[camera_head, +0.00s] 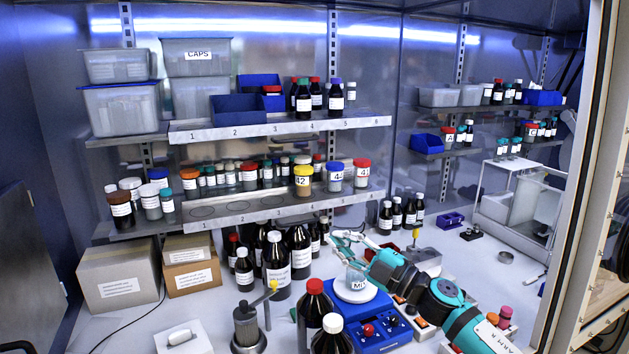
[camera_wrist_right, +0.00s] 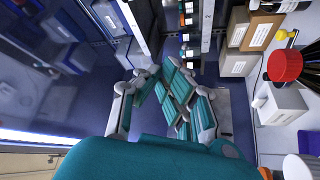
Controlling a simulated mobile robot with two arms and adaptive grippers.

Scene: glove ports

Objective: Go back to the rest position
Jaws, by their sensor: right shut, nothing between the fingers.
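My right gripper (camera_head: 345,243) reaches in from the lower right on a teal and grey arm. Its fingers are shut and empty, above and just behind a clear jar labelled "Mi" (camera_head: 356,280). The jar stands on the round white plate (camera_head: 357,293) of a blue device (camera_head: 375,328). Whether a finger touches the jar I cannot tell. In the right wrist view the teal finger pads of the right gripper (camera_wrist_right: 165,92) lie close together with nothing seen between them. My left gripper is not in view.
Dark bottles with a red cap (camera_head: 315,300) and a white cap (camera_head: 332,338) stand left of the device. Taller bottles (camera_head: 276,268) stand behind. Loaded shelves (camera_head: 262,130) line the back wall. Cardboard boxes (camera_head: 120,280) sit at left. Free worktop shows at right.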

